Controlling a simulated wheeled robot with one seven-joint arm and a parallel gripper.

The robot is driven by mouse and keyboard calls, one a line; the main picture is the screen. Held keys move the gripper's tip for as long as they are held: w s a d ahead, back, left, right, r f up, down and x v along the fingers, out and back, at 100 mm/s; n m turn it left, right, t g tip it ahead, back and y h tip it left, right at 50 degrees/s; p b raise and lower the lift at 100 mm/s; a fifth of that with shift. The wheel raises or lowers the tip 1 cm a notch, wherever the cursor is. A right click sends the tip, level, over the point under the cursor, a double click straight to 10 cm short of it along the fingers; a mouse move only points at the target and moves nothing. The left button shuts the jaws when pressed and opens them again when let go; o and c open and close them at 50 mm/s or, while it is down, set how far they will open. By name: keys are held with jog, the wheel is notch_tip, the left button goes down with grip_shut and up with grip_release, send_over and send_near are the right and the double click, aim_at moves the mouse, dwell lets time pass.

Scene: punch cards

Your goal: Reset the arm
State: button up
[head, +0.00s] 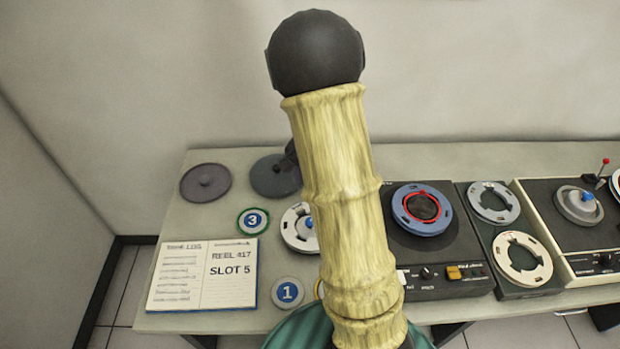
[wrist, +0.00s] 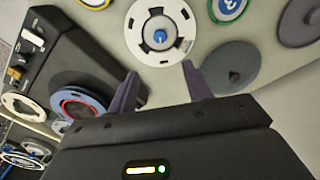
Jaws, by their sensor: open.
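My arm (head: 345,200) rises through the middle of the head view, with a dark round joint at its top. My gripper (wrist: 162,88) shows in the wrist view with its two dark fingers spread apart and nothing between them. Its fingers are hidden in the head view behind my arm. Beyond the fingers in the wrist view lies a white reel (wrist: 160,32) with a blue hub, on the table and apart from the fingers. This reel also shows partly behind my arm in the head view (head: 300,228).
The table (head: 165,320) holds an open log book (head: 203,275) reading "REEL 417 SLOT 5". Numbered discs 3 (head: 253,221) and 1 (head: 288,292), grey discs (head: 206,183), and a tape machine (head: 440,277) with a blue-grey reel (head: 422,209) stand around. More reels (head: 522,258) lie right. A wall stands behind.

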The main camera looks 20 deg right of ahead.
dwell(0.4)
jog(key=s+a+r+n+t, duration=0.2)
jog(key=s+a+r+n, duration=0.3)
jog(key=s+a+n, duration=0.4)
jog(key=s+a, duration=0.1)
jog(key=s, duration=0.3)
jog(key=shift+s+n+t, duration=0.25)
jog(key=shift+n+t, duration=0.05)
jog(key=shift+n, duration=0.1)
jog(key=shift+r, duration=0.15)
jog(key=shift+c, duration=0.2)
jog(key=shift+c, duration=1.3)
jog(key=shift+w, duration=0.1)
